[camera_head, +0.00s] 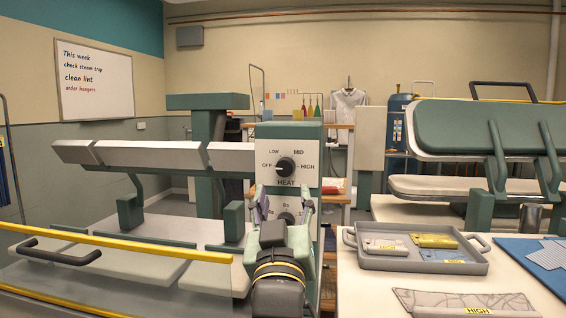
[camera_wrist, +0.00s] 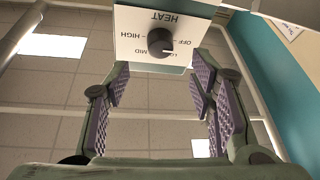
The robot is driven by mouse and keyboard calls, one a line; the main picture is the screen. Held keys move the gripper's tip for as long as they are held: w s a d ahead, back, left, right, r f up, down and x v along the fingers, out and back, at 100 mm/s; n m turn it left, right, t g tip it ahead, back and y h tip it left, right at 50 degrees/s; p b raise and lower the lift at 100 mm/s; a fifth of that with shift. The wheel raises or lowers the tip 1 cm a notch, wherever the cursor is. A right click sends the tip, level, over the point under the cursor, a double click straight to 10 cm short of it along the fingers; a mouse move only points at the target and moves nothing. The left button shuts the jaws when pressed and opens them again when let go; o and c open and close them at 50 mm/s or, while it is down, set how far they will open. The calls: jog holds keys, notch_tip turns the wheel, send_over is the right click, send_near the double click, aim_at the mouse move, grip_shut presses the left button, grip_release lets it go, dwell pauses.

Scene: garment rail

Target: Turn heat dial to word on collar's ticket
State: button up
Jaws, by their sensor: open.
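The heat dial (camera_head: 286,167) is a black knob on a white plate marked OFF, LOW, MID, HIGH and HEAT. In the wrist view the dial (camera_wrist: 161,42) appears upside down, and its white mark points to the OFF side. My gripper (camera_head: 283,195) is open and empty, just below the dial in the head view. In the wrist view its fingers (camera_wrist: 160,85) stand apart, with the dial beyond them, untouched. A grey patterned cloth piece (camera_head: 430,300), collar-like in shape, lies at the table's front. Its yellow ticket (camera_head: 479,310) reads HIGH.
A second dial (camera_head: 287,217) below is partly hidden by my gripper. A yellow rail (camera_head: 120,242) crosses the left. A green padded press (camera_head: 490,130) stands at right.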

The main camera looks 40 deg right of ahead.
aim_at(284, 170)
jog(key=p+x, duration=0.1)
jog(key=x, duration=0.6)
jog(key=shift+w+d+r+p, duration=0.15)
jog(key=shift+w+d+p, duration=0.05)
jog(key=shift+p, duration=0.2)
jog(key=shift+c, duration=0.2)
jog(key=c, duration=1.1)
